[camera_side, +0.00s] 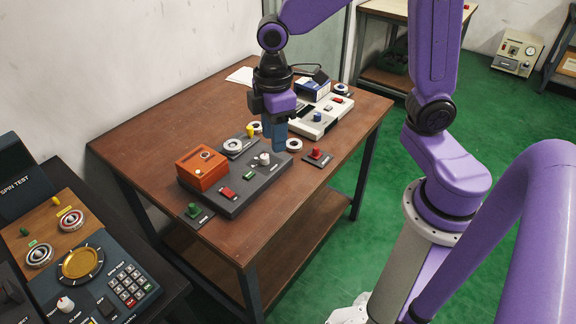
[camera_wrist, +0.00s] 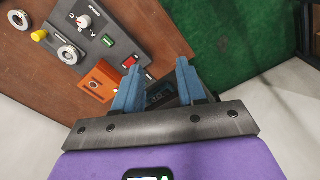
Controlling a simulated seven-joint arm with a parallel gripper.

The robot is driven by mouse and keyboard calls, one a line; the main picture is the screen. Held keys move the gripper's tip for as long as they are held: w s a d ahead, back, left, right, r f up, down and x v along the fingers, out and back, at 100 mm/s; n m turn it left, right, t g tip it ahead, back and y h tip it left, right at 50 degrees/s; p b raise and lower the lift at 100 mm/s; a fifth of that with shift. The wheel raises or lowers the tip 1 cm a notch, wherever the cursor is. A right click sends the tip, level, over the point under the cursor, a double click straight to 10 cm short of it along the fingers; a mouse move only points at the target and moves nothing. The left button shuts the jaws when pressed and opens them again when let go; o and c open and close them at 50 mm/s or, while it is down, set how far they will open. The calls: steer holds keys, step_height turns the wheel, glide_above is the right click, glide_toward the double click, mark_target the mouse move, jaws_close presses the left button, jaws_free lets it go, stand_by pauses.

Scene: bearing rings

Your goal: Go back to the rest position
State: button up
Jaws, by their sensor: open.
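My gripper (camera_side: 274,143) hangs over the wooden table, blue fingers pointing down, above the far part of the dark grey panel. In the wrist view its two fingers (camera_wrist: 158,75) are apart, with nothing between them. A bearing ring (camera_side: 294,145) lies on the table to the right of the fingers. Another ring (camera_side: 233,146) sits on a dark plate to the left, and a third (camera_side: 254,127) is partly hidden behind the gripper. Two rings (camera_wrist: 69,54) (camera_wrist: 18,18) show at the left of the wrist view.
The dark grey panel (camera_side: 225,206) carries an orange box (camera_side: 202,168) and a white knob (camera_side: 264,158). A white panel (camera_side: 325,119) and a blue-and-white box (camera_side: 313,89) stand behind. The spin test station (camera_side: 112,253) is at lower left. The table's left part (camera_side: 150,140) is bare.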

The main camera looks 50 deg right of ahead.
steer(key=s+d, duration=0.2)
steer(key=s, duration=0.7)
steer(key=s+d, duration=0.2)
steer(key=s, duration=0.7)
steer(key=shift+d+r, duration=0.3)
steer(key=shift+r, duration=0.05)
